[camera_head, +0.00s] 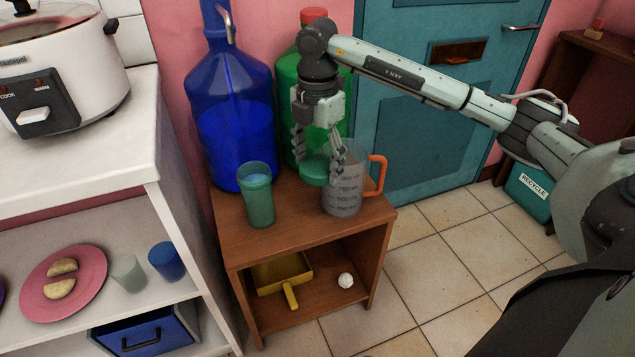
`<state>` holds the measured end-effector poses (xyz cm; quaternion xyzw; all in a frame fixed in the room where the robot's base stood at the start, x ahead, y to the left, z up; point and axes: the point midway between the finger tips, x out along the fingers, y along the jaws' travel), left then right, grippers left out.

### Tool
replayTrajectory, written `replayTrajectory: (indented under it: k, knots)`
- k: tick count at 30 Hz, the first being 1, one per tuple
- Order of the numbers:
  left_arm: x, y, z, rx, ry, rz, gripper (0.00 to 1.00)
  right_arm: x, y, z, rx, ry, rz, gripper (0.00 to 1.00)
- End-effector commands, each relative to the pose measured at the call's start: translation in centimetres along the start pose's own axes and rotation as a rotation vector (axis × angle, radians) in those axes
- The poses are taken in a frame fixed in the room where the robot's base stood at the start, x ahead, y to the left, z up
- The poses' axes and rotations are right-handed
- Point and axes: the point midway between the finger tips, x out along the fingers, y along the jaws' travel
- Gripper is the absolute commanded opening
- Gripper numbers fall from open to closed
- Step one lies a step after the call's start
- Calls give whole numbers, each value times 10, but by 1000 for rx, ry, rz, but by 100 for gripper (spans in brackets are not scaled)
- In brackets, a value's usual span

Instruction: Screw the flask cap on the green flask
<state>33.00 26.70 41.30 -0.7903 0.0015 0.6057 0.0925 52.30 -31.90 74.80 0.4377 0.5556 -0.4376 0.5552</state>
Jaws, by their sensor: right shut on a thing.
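The green flask (259,200) stands upright and open on the left part of the wooden shelf top. My right gripper (317,159) points down from above and is shut on the green flask cap (314,172). It holds the cap to the right of the flask and higher than the shelf top, apart from the flask. The cap is just left of the measuring jug and in front of the large green bottle. My left gripper is not in view.
A clear measuring jug (342,198) with an orange handle stands close right of the cap. A large blue bottle (231,120) and a large green bottle (287,88) stand behind. The wooden shelf (289,217) has a yellow dustpan (283,275) below. A white counter (90,150) is left.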

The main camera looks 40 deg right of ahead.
Motion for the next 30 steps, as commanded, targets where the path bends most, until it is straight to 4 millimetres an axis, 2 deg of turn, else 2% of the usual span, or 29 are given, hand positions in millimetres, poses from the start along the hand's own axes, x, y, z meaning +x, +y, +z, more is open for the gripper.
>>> replayTrajectory:
  k: [3, 13, 15, 21, 30]
  knots:
    - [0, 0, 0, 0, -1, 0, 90, -28, 1, 0, 0, -1, 6, 50]
    - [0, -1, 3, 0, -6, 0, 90, -96, 1, 0, 0, -2, 5, 50]
    - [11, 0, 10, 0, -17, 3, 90, -105, 1, 1, 1, -2, 3, 50]
    - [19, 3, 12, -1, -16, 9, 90, -115, 0, 0, 1, 0, 0, 50]
    - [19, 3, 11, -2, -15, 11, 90, -115, 0, 0, 1, 0, 0, 50]
